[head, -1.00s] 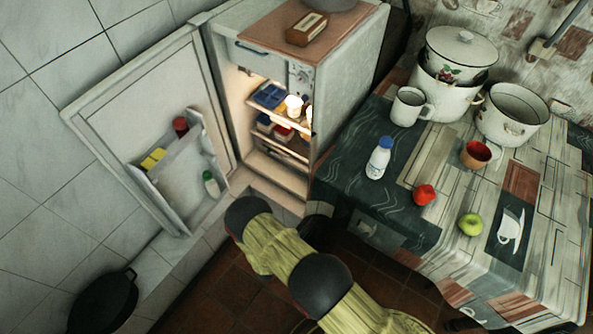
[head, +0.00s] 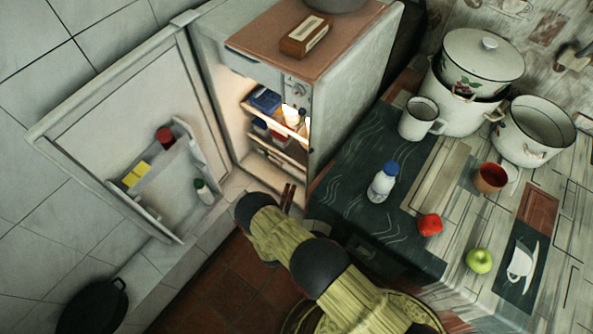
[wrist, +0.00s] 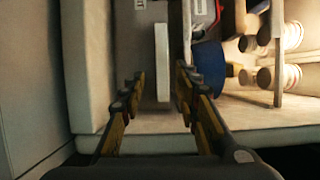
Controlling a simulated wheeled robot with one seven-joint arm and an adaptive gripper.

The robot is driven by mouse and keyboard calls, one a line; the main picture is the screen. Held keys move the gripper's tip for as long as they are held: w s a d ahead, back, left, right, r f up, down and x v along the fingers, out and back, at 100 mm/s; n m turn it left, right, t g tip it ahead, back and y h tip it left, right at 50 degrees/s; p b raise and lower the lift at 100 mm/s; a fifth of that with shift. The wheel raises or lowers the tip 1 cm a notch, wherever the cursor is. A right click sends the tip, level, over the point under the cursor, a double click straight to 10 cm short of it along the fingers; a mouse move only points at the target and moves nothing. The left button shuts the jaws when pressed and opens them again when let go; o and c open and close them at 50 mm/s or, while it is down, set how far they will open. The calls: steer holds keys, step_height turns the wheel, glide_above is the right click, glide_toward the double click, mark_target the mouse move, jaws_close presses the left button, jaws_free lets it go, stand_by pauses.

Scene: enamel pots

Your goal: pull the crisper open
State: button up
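The fridge (head: 345,95) stands open. Its crisper (head: 268,172) appears as a pale front low in the compartment, below the shelves, mostly in shadow. My gripper (head: 288,197) is just outside the lower opening, partly hidden by my arm. In the wrist view, my gripper (wrist: 160,88) is open, with its two fingers spread apart. A pale upright bar (wrist: 162,62), which looks like the crisper's front edge or handle, lies ahead between the fingers. I cannot tell whether either finger touches it. Nothing is held.
The fridge door (head: 130,140) stands wide open on the left, with items in its rack. A blue round container (wrist: 208,68) is close to the right finger. The table (head: 345,205) with pots, bottle and fruit stands right of the fridge.

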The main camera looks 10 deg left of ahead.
steer(key=w+b, duration=0.2)
steer(key=w, duration=0.5)
steer(key=shift+w, duration=0.25)
steer(key=shift+d, duration=0.1)
steer(key=c, duration=0.8)
